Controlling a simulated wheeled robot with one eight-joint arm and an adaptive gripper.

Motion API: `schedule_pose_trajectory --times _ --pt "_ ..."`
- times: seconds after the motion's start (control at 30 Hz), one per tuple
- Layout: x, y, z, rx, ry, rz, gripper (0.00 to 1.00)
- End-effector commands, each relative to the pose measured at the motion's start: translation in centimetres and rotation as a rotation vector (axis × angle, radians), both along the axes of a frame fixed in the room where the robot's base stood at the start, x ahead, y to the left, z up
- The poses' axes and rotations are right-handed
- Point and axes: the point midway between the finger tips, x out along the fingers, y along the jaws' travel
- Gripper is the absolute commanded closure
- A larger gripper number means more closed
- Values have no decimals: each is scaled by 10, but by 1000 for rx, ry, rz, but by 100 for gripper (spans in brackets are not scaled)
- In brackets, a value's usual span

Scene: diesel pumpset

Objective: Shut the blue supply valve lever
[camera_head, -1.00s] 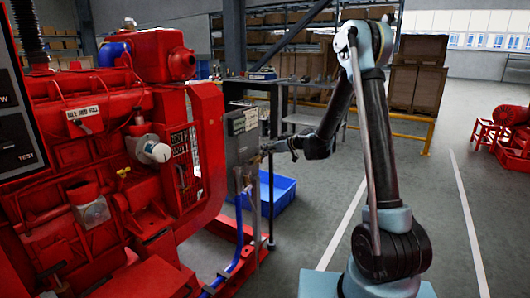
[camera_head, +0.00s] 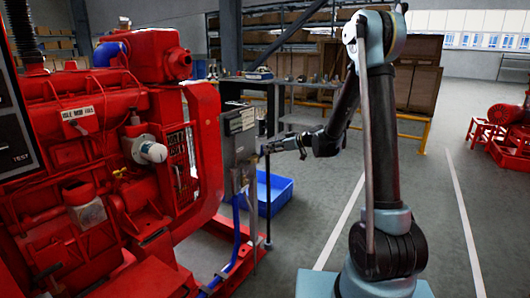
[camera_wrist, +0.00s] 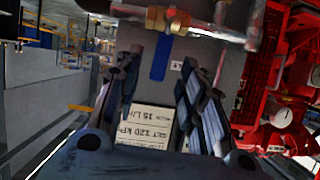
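The blue valve lever (camera_wrist: 160,57) shows in the wrist view, hanging in the picture from a brass fitting (camera_wrist: 167,20) on a grey pipe (camera_wrist: 120,10). My gripper (camera_wrist: 158,66) is open, its two dark fingers on either side of the lever in the picture. I see no clear contact, and the depth between them is hard to judge. In the head view my gripper (camera_head: 279,147) is beside the grey panel (camera_head: 239,140) at the end of the red engine (camera_head: 100,150). The lever cannot be made out there.
A white label plate (camera_wrist: 145,120) is seen between the fingers. A thin dark post (camera_head: 268,205) stands close to my gripper. A blue bin (camera_head: 281,192) lies on the floor behind it. A blue hose (camera_head: 235,245) runs down low.

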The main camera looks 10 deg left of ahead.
Motion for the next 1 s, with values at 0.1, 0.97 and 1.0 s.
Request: schedule_pose_trajectory --times 0.1,0.97,1.0 --pt "-7 -21 9 0 1 -4 63" --pt "-27 -58 25 -17 23 -10 63" --pt "-32 -61 27 -26 37 -15 63"
